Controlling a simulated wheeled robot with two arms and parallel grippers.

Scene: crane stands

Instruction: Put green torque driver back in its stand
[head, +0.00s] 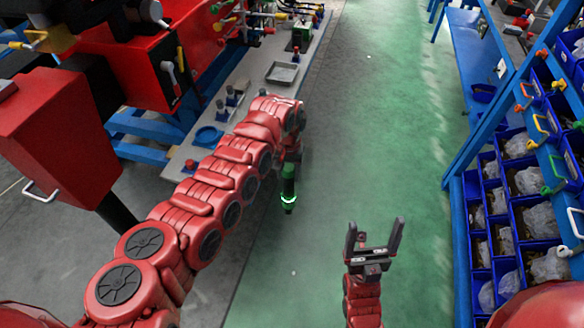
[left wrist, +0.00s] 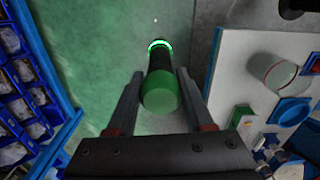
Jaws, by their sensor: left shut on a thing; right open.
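The green torque driver (head: 289,185) hangs upright below my left gripper (head: 291,165), over the green floor to the right of the grey work surface. It has a green handle, a dark body and a glowing green ring at its lower end. In the left wrist view, the driver (left wrist: 160,88) sits between the two fingers of my left gripper (left wrist: 158,78), which is shut on it. My right gripper (head: 375,238) is open and empty over the floor. I cannot tell which holder on the work surface is the driver's stand.
The grey work surface (head: 262,105) carries small blue stands (head: 222,112), a metal tray (head: 282,73) and a blue round dish (head: 207,137). A clear cylinder (left wrist: 273,72) shows in the left wrist view. Blue bins (head: 520,180) line the right. The floor between is clear.

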